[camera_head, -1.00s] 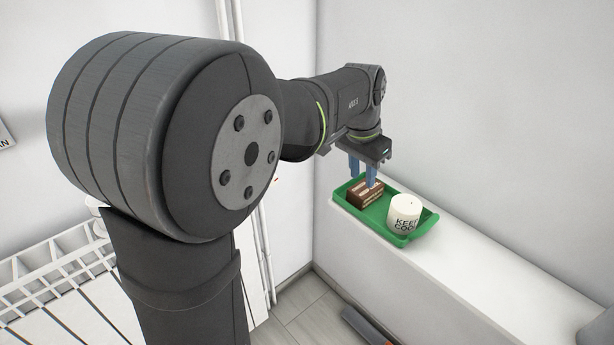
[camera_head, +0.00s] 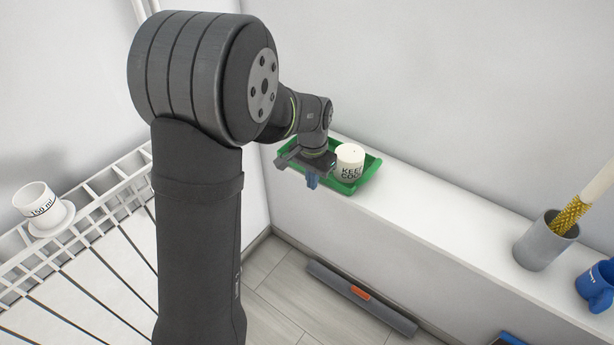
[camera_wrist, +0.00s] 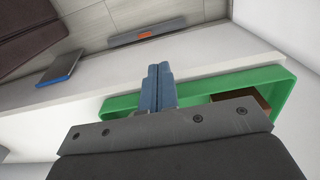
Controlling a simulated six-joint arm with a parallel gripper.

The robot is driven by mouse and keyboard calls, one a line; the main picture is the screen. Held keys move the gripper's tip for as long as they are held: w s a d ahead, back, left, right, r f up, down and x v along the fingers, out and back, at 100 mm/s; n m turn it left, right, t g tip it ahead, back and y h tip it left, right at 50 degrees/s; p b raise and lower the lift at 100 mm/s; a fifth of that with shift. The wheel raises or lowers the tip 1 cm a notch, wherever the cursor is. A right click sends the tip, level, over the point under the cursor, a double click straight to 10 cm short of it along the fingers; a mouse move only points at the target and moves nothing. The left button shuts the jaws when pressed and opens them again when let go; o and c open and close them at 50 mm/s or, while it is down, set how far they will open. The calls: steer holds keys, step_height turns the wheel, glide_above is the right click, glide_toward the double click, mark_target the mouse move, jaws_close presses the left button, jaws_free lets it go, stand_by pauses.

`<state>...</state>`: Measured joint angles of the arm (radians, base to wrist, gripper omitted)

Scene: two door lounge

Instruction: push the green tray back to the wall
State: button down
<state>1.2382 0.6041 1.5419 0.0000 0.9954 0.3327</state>
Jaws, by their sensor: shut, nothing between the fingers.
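The green tray (camera_head: 371,173) sits on the white ledge by the wall. In the wrist view the tray (camera_wrist: 215,74) lies behind and right of my fingers. A white cup with "KEEP COOL" lettering (camera_head: 350,163) stands upright in it. A brown block (camera_wrist: 259,99) lies in the tray, partly covered by my gripper in the wrist view and hidden in the head view. My gripper (camera_head: 312,181) points down at the tray's near side, by the ledge's front edge. Its blue fingers (camera_wrist: 158,72) are together and empty. I cannot tell whether they touch the tray.
A grey holder (camera_head: 545,240) with a yellow-and-white item and a blue mug (camera_head: 598,284) stand farther right on the ledge. A white mug (camera_head: 41,207) stands on the white rack at left. A grey bar with an orange patch (camera_head: 360,294) lies on the floor.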

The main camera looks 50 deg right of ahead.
steer(key=shift+d, duration=0.8)
steer(key=shift+d, duration=0.1)
steer(key=d, duration=0.5)
steer(key=shift+d, duration=0.4)
steer(key=shift+a, duration=0.55)
steer(key=a, duration=0.2)
steer(key=shift+a+r, duration=0.1)
steer(key=shift+a, duration=0.3)
step_height(320, 180, up, 10)
steer(key=shift+a, duration=0.1)
